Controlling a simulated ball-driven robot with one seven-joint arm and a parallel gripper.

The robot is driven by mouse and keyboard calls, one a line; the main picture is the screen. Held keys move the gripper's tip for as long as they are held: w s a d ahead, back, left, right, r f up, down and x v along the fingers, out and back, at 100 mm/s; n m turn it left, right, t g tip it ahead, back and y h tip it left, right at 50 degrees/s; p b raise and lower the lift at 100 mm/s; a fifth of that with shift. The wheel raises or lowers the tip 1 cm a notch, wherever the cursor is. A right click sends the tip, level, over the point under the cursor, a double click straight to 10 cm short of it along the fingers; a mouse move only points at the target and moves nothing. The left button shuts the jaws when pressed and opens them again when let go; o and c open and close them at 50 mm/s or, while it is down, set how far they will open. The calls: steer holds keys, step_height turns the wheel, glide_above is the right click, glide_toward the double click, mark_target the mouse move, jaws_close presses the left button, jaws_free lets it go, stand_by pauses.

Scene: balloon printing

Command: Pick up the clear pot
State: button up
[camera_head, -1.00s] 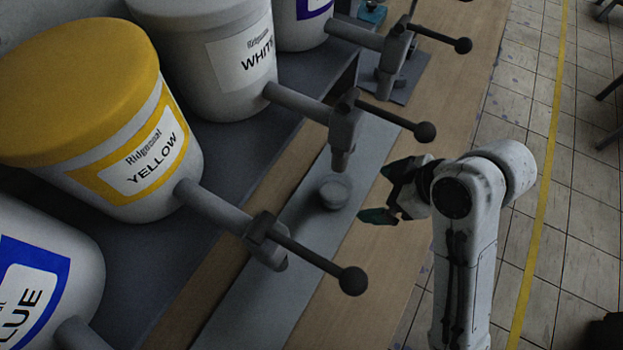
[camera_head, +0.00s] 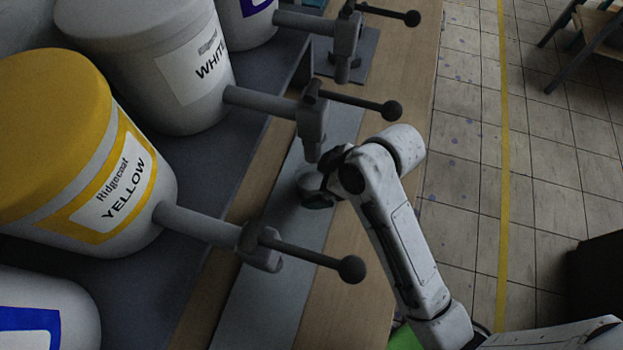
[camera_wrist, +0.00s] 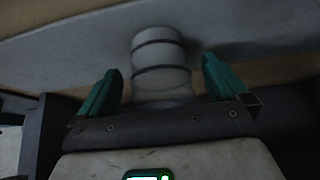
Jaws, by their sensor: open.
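The clear pot (camera_wrist: 160,62) stands upright between my gripper's two green fingertips in the wrist view, with a visible gap on each side. It looks pale and translucent, with dark rings around it. In the head view the pot (camera_head: 308,180) sits on the grey strip (camera_head: 270,285) below the white paint's tap, partly hidden by my gripper. My gripper (camera_wrist: 160,88) is open around the pot. In the head view my gripper (camera_head: 318,192) is largely hidden by its own wrist and small in the picture.
The tap of the white bucket (camera_head: 310,128) hangs close above my gripper. The yellow bucket's tap (camera_head: 258,246) and its black-knobbed lever (camera_head: 350,269) stick out nearer. Bare wooden bench (camera_head: 350,290) lies to the right, then open tiled floor (camera_head: 550,200).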

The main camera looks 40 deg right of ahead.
steer(key=shift+x, duration=1)
steer(key=c, duration=1.1)
steer(key=shift+r+p, duration=0.4)
steer(key=shift+p, duration=0.15)
